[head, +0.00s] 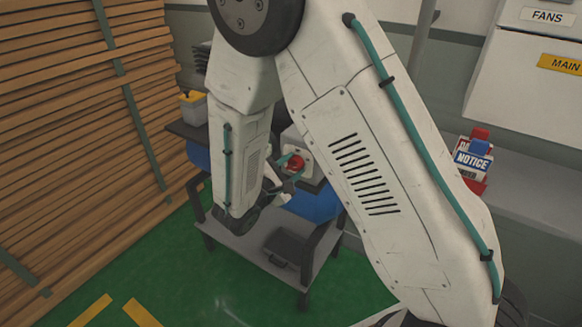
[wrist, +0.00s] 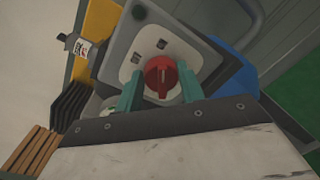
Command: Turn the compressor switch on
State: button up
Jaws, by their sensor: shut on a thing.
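The compressor switch is a red rotary knob (wrist: 159,73) on a white plate (wrist: 146,50) set in a grey housing (wrist: 186,40). The knob also shows in the head view (head: 294,161), partly blocked by my arm. A pale pointer line on the knob runs roughly up and down in the wrist view. My gripper (wrist: 159,88) has its two teal fingers on either side of the knob, shut on it. Two small dark markings on the plate are too small to read.
The housing stands on a dark bench (head: 187,130) with blue parts below and a grey lower shelf (head: 240,245). A yellow-topped box (head: 193,108) is at its left. Stacked planks (head: 70,110) line the left. Green floor is clear in front.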

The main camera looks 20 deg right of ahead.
jog(key=shift+m, duration=0.4)
jog(key=o, duration=1)
jog(key=shift+c, duration=0.2)
jog(key=v, duration=0.7)
jog(key=shift+s+a, duration=0.25)
jog(key=shift+a, duration=0.1)
